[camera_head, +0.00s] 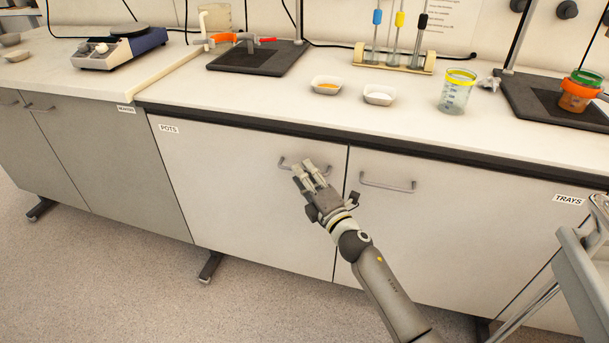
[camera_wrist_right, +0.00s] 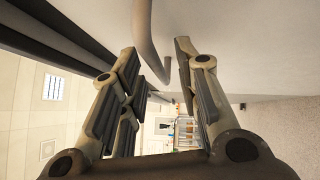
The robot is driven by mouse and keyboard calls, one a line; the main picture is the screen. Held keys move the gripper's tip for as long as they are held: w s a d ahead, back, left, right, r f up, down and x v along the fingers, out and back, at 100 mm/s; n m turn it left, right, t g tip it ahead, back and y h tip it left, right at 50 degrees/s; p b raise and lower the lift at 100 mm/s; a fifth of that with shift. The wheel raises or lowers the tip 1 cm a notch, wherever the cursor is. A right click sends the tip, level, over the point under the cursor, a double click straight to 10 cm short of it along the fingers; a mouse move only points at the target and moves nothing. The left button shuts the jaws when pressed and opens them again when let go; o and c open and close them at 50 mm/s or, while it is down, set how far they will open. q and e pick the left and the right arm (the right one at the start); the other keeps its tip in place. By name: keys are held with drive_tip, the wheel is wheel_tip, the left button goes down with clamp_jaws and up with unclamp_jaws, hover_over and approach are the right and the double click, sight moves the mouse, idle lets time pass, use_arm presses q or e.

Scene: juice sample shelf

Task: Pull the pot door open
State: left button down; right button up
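The pot door (camera_head: 225,180) is a white cabinet front labelled POTS, and it looks shut. Its grey bar handle (camera_head: 287,164) is near the top right corner. In the right wrist view the handle (camera_wrist_right: 147,45) runs into the space between the parted fingers of the right gripper (camera_wrist_right: 157,60). The fingers look apart from the bar, and I cannot tell whether either touches it. My left gripper is not in view.
The TRAYS door (camera_head: 440,220) with its own handle (camera_head: 388,185) is just right of my right gripper. The counter's dark front edge (camera_head: 330,133) overhangs both doors. A grey frame (camera_head: 585,255) stands at the far right. The floor in front of the pot door (camera_head: 130,270) is clear.

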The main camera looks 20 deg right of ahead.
drive_tip(key=shift+w, duration=0.2)
clamp_jaws()
idle(0.3)
